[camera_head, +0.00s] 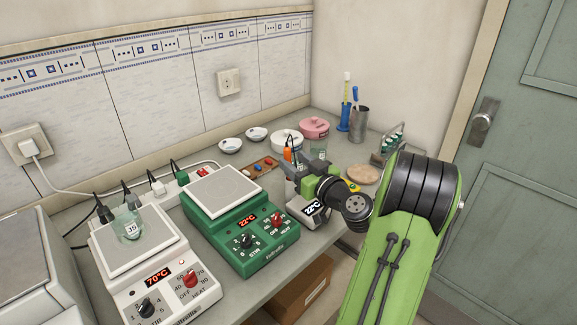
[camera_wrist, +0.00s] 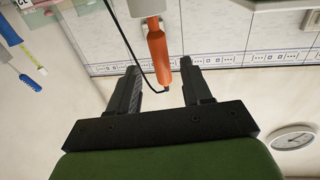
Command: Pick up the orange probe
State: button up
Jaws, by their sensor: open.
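The orange probe (camera_head: 287,154) stands upright toward the back of the bench in the head view, with a black cable rising from its top. In the wrist view, which is upside down, the orange probe (camera_wrist: 157,50) shows large, its lower part in a light grey piece (camera_wrist: 147,7). My gripper (camera_wrist: 160,66) is open, and the cable end of the probe appears between its two dark fingers, with a gap on each side. Contact is not visible. In the head view my gripper (camera_head: 292,172) is small and partly hidden by my wrist, near the probe.
A green hotplate (camera_head: 245,245) and a white hotplate (camera_head: 150,255) with a beaker (camera_head: 130,228) stand at the left. A pink lidded dish (camera_head: 314,127), a blue-based cylinder (camera_head: 345,110) and a metal cup (camera_head: 359,125) stand behind. A wooden disc (camera_head: 363,174) lies at right.

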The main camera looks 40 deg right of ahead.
aim_at(290, 159)
jog(key=w, duration=0.3)
jog(key=shift+w+d, duration=0.15)
jog(key=shift+w, duration=0.2)
jog(key=shift+s, duration=0.1)
jog(key=c, duration=0.9)
notch_tip(290, 159, up, 10)
jog(key=p, duration=0.4)
jog(key=shift+r, duration=0.1)
notch_tip(290, 159, up, 3)
jog(key=shift+r+p, duration=0.1)
jog(key=shift+p, duration=0.65)
